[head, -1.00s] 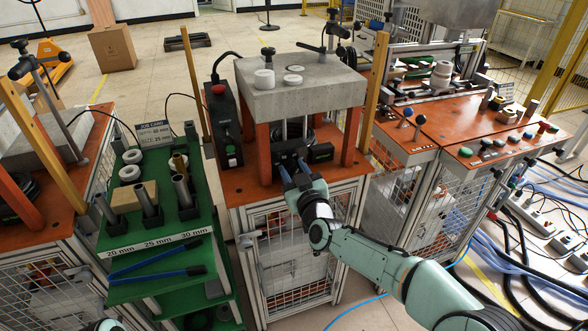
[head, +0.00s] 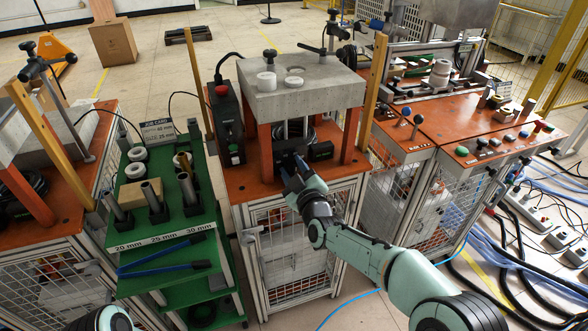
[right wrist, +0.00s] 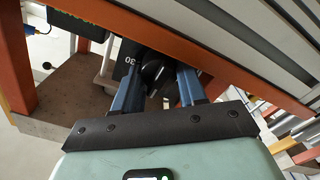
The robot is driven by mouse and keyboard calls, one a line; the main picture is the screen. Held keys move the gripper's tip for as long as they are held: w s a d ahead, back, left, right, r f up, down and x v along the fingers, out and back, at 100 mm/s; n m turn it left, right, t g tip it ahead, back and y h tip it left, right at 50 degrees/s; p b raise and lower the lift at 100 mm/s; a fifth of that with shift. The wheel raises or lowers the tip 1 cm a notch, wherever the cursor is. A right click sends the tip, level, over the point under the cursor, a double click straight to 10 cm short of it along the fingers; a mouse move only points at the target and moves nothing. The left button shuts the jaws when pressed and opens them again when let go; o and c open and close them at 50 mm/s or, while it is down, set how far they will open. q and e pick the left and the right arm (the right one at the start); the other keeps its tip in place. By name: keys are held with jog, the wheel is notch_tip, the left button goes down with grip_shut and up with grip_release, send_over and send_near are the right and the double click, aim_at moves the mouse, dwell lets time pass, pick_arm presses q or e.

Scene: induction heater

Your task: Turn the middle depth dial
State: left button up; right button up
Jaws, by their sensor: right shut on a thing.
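The middle depth dial (right wrist: 152,70) is a dark round knob on a black box marked "30", low under the concrete-topped press. It shows between my fingers in the right wrist view. In the head view the black box (head: 320,151) sits on the orange bench, and my gripper hides the dial. My right gripper (head: 290,163) reaches in from the front right. Its two blue fingers are closed on the dial, one on each side, as the right wrist view (right wrist: 155,78) shows. My left gripper is out of view.
The grey concrete slab (head: 335,90) on orange posts overhangs the dial. A black control box with a red button (head: 221,89) stands left of it. A green rack (head: 128,235) with metal tubes is at the left. Another orange bench (head: 475,128) stands right.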

jog(key=o, duration=1.1)
jog(key=shift+c, duration=0.2)
jog(key=shift+f, duration=0.1)
